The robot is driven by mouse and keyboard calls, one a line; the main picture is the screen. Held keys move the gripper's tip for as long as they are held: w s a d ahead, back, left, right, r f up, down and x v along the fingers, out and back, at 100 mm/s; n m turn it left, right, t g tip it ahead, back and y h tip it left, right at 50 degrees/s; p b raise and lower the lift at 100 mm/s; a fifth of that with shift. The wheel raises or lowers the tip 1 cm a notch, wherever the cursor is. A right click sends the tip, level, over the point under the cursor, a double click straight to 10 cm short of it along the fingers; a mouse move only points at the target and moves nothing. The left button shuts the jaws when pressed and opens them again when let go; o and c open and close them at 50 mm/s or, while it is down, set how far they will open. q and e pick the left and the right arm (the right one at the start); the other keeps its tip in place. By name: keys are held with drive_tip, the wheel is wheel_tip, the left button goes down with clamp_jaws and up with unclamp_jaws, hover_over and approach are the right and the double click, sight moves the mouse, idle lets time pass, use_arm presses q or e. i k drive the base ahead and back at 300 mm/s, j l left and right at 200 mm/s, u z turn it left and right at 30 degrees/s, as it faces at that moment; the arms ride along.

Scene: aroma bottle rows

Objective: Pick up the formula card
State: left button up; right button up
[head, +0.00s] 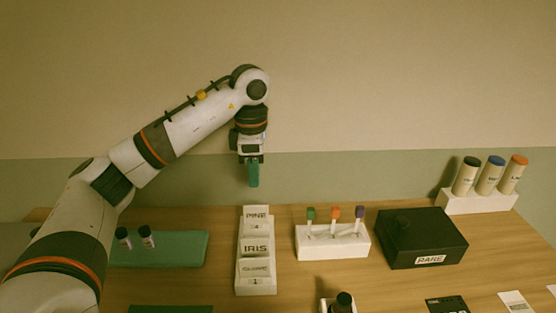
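A white stepped rack (256,286) stands on the table at the centre, with labelled faces reading PINE, IRIS and a third word too small to read. A dark card with white print (446,305) lies flat at the bottom right, cut off by the picture edge. I cannot tell which of these is the formula card. My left gripper (253,184) points down above and behind the rack, apart from everything. Its green fingers are seen edge-on, so their gap is hidden; nothing shows in them. My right gripper is out of view.
A white holder (333,250) with coloured-top sticks and a black box marked RARE (428,247) stand right of the rack. A green mat (185,249) with two small vials lies left. Three capped tubes stand in a block (476,204) back right. A dark-capped bottle (343,301) is front centre.

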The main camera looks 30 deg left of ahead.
sight(255, 266)
drive_tip(key=k+l, duration=1.2)
drive_tip(key=k, duration=0.1)
